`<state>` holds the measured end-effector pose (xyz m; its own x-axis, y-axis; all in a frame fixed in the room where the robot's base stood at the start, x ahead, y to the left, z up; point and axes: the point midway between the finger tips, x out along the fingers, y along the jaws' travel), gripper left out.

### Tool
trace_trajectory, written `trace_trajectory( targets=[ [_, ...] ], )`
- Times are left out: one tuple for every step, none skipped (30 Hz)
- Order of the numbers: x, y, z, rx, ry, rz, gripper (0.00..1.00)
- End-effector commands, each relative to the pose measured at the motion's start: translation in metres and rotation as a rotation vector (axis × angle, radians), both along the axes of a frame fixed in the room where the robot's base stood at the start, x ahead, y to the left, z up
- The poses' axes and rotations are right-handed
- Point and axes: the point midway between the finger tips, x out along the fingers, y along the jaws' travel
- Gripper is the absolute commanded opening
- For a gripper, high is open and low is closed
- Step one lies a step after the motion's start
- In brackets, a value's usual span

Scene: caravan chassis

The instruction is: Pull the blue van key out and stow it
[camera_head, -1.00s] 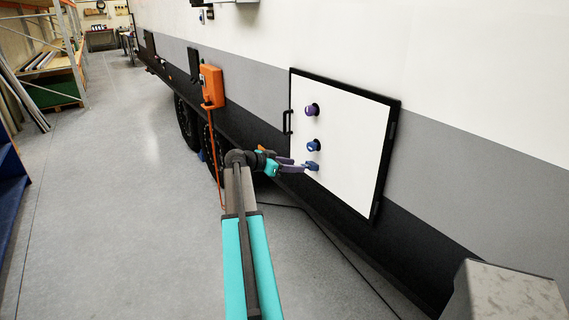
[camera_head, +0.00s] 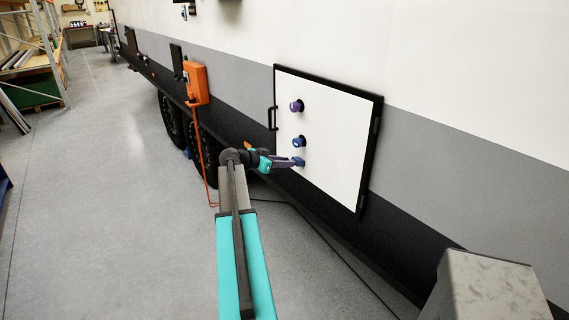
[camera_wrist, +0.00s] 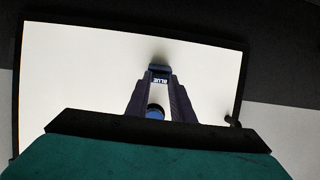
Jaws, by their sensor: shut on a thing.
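A blue key piece (camera_head: 299,162) is between the fingertips of my gripper (camera_head: 296,163), low on the white hatch door (camera_head: 335,150). A round blue knob or lock (camera_head: 299,141) sits just above the key on the door. It also shows between the fingers in the wrist view (camera_wrist: 155,112). A purple knob (camera_head: 296,106) is higher up. Whether the key touches the door or stands clear is not plain.
A black handle (camera_head: 272,118) is at the door's left edge. An orange box (camera_head: 197,84) with an orange cable hangs further along the vehicle side, above the wheels. A grey block (camera_head: 487,290) stands at front right. The floor on the left is open.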

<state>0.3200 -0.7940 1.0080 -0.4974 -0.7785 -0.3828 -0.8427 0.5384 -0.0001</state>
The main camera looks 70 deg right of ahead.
Motion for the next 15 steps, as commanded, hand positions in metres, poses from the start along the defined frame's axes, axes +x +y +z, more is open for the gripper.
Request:
trace_trajectory(
  targets=[
    [0.0,0.0,0.0001,0.0,0.0,0.0,0.0],
    [0.0,0.0002,0.0002,0.0,0.0,0.0,0.0],
    [0.0002,0.0003,0.0002,0.0,0.0,0.0,0.0],
    [0.0003,0.0007,0.0002,0.0,0.0,0.0,0.0],
    [0.0006,0.0011,0.0003,0.0,0.0,0.0,0.0],
    [0.0009,0.0016,0.0005,0.0,0.0,0.0,0.0],
    [0.0012,0.0021,0.0006,0.0,0.0,0.0,0.0],
    [0.0016,0.0027,0.0008,0.0,0.0,0.0,0.0],
    [0.0021,0.0034,0.001,0.0,0.0,0.0,0.0],
    [0.0024,0.0041,0.0012,0.0,0.0,0.0,0.0],
    [0.0028,0.0047,0.0015,0.0,0.0,0.0,0.0],
    [0.0032,0.0056,0.0018,0.0,0.0,-0.001,0.0],
    [0.0035,0.0063,0.002,0.0,0.0,-0.001,0.0],
    [0.0039,0.0069,0.0023,0.0,0.0,-0.001,0.0],
    [0.0043,0.0077,0.0027,0.0,0.0,-0.001,0.0]
  ],
)
